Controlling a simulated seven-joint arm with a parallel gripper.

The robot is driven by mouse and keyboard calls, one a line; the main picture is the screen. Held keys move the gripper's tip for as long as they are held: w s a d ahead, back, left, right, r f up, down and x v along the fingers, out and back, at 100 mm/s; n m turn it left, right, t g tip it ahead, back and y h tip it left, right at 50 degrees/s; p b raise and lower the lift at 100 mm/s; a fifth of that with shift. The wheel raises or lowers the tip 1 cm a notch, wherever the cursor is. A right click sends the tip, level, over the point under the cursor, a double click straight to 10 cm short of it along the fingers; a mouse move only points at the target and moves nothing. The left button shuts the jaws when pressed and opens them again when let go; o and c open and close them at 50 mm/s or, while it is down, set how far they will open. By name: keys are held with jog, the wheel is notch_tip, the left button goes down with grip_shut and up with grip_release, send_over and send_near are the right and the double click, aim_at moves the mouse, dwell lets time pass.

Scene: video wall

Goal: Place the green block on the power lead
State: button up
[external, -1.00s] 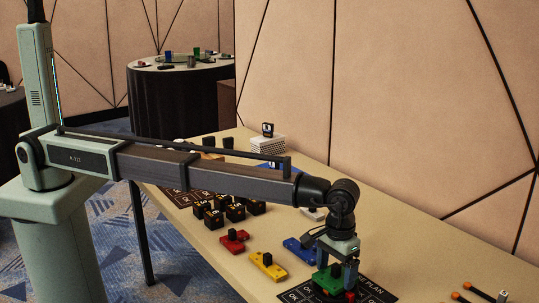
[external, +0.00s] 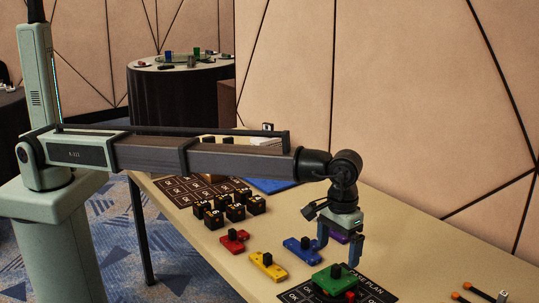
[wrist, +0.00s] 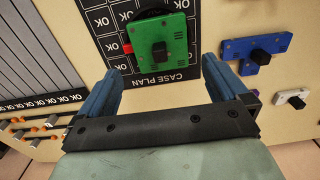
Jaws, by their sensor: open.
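The green block (external: 334,271), with a black knob on top, lies on the dark "CASE PLAN" mat (external: 372,291). It also shows in the wrist view (wrist: 174,25), covering part of the mat's grid. My gripper (external: 339,252) is open and empty above the block. In the wrist view its blue fingers (wrist: 163,75) are spread wide, short of the block in the picture. A bit of red (wrist: 127,48) shows at the block's edge. I cannot make out which thing is the power lead, or whether it lies under the block.
A blue block (external: 299,247), a yellow block (external: 267,266) and a red block (external: 233,241) lie left of the mat. A purple piece (wrist: 248,67) lies near the blue one. Several black cubes (external: 235,212) stand farther back. Orange-tipped rods (external: 466,292) lie at right.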

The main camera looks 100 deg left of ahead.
aim_at(336, 267)
jog(key=shift+r, duration=2.55)
